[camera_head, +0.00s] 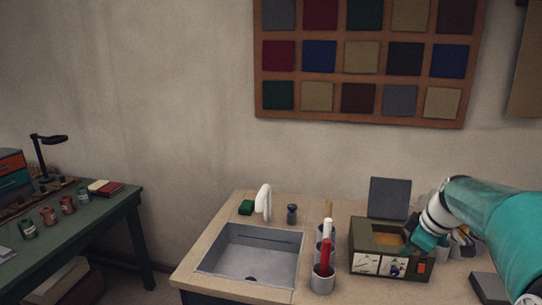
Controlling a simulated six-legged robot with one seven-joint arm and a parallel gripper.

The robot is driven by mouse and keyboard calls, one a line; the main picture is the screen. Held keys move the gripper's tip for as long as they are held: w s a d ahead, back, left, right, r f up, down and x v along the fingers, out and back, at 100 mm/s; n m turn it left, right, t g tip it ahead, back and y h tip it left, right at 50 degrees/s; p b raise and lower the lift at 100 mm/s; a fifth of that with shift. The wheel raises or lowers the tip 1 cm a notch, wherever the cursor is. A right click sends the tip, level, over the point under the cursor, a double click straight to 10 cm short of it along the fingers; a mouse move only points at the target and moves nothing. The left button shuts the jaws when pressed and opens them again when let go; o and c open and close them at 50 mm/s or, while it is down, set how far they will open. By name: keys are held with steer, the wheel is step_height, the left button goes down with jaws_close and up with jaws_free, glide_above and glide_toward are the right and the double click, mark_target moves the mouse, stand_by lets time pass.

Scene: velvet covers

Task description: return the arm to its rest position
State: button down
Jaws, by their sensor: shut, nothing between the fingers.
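My teal and white arm reaches in from the right edge. My gripper (418,241) is at its lower end, over the right side of an olive-green box (362,247) on the counter. The gripper is small and dark here; it is shut and holds nothing. I cannot tell whether it touches the box. The box has an open top with a tan inside, picture labels on its front and a red switch (421,268). A dark grey panel (390,198) stands upright behind it. My arm hides part of the counter to the right.
Cups (322,283) with a red and a white handle stand left of the box. A sink (250,258), white tap (263,202) and green sponge (246,207) are further left. White items (462,240) sit beside my arm. A green workbench (90,215) is far left.

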steer(key=s+a+r+m+h, duration=0.25)
steer(key=s+a+m, duration=0.25)
steer(key=s+a, duration=0.8)
steer(key=s+a+f+m+t, duration=0.1)
steer(key=s+a+m, duration=0.3)
steer(key=s+a, duration=0.4)
steer(key=shift+s+f+m+y, duration=0.3)
steer(key=shift+s+f+y, duration=0.05)
steer(key=shift+s+f, duration=0.45)
